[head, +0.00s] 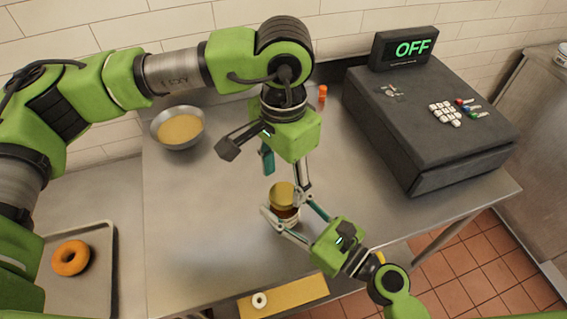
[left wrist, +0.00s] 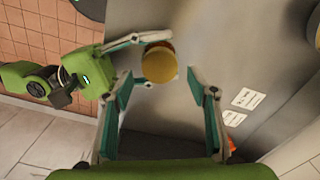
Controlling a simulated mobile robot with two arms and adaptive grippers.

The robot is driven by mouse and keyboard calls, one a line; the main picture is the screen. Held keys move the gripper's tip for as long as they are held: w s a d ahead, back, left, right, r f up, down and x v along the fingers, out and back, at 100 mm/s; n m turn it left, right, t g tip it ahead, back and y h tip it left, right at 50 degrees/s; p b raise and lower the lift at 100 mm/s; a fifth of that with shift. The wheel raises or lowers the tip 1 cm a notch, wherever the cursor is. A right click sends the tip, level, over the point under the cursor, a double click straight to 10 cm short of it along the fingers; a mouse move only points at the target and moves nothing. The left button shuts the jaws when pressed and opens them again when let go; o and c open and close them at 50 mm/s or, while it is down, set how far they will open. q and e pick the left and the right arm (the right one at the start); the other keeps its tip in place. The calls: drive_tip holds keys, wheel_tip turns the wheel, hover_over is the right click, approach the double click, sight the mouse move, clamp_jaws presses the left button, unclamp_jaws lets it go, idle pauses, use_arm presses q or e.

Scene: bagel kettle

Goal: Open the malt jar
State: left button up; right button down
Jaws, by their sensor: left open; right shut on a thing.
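The malt jar (head: 285,213) stands on the steel table with its round gold lid (head: 282,193) on top. My right gripper (head: 287,206) comes from the lower right and is shut around the jar's body, below the lid. My left gripper (head: 285,176) hangs above the jar, pointing down, with its fingers open. In the left wrist view the lid (left wrist: 160,64) appears just beyond the gap between the left fingers (left wrist: 160,82), with nothing between them. The lid hides most of the jar's body in that view.
A metal bowl of yellowish contents (head: 178,128) is at the back left. A tray (head: 100,285) holds an orange ring (head: 70,257). A yellow board (head: 300,292) with a white ring (head: 259,300) lies in front.

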sight(284, 193)
use_arm(q)
drive_tip(key=shift+f, duration=1.7)
drive_tip(key=c, duration=1.2)
